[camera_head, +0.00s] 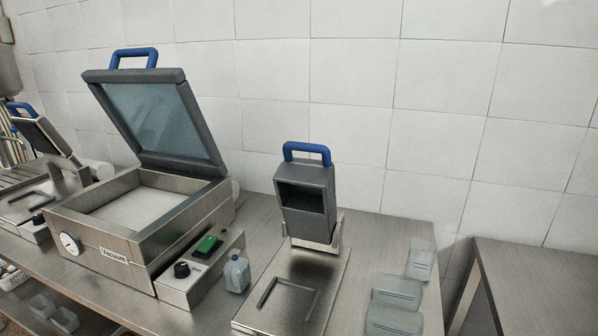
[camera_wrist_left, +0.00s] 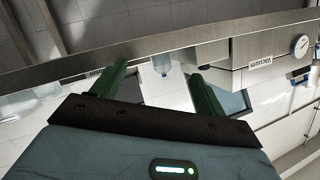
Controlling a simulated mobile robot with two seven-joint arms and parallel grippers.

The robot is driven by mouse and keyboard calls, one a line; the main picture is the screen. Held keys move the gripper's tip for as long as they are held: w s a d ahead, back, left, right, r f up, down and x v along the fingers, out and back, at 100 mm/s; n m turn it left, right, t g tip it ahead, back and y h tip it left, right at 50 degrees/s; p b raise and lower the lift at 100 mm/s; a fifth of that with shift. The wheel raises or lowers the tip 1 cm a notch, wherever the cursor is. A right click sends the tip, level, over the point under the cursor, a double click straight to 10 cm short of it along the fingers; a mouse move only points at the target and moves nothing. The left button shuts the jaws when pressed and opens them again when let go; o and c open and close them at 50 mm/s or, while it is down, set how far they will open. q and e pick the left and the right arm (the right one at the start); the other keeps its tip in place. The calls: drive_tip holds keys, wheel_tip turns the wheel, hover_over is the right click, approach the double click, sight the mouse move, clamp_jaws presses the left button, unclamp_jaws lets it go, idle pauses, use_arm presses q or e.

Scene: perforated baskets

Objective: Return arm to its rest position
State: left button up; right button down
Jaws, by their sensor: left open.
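My left gripper (camera_wrist_left: 155,82) shows in the left wrist view with its two dark green fingers spread wide. The space between the fingers holds nothing; a clear bottle (camera_wrist_left: 163,62) appears beyond them, apart from the gripper. The wrist picture is turned so that the counter edge runs across the top. Neither gripper shows in the head view, and my right gripper is in no view.
On the metal counter (camera_head: 395,250) stand the open vacuum machine (camera_head: 140,215), a sealing device (camera_head: 305,200) with a blue handle, a small bottle (camera_head: 237,274) and clear containers (camera_head: 396,290) at right. A second table (camera_head: 540,285) stands beyond a gap.

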use_arm(q)
drive_tip(key=s+a+f+n+g+y, duration=0.1)
drive_tip(key=s+a+f+n+g, duration=0.25)
drive_tip(key=s+f+g, duration=0.6)
drive_tip(key=s+a+f+g, duration=0.1)
drive_tip(key=s+f+g, duration=0.1)
drive_tip(key=s, duration=0.9)
drive_tip(key=s+f+g, duration=0.1)
drive_tip(key=s+g, duration=0.2)
drive_tip(key=s, duration=0.8)
drive_tip(key=w+d+f+t+h+p, duration=0.1)
drive_tip(key=w+d+f+t+h, duration=0.1)
drive_tip(key=w+f+t, duration=0.5)
drive_tip(key=shift+w+d+f+t+p, duration=0.35)
drive_tip(key=shift+w+t, duration=0.2)
drive_tip(key=shift+t, duration=0.2)
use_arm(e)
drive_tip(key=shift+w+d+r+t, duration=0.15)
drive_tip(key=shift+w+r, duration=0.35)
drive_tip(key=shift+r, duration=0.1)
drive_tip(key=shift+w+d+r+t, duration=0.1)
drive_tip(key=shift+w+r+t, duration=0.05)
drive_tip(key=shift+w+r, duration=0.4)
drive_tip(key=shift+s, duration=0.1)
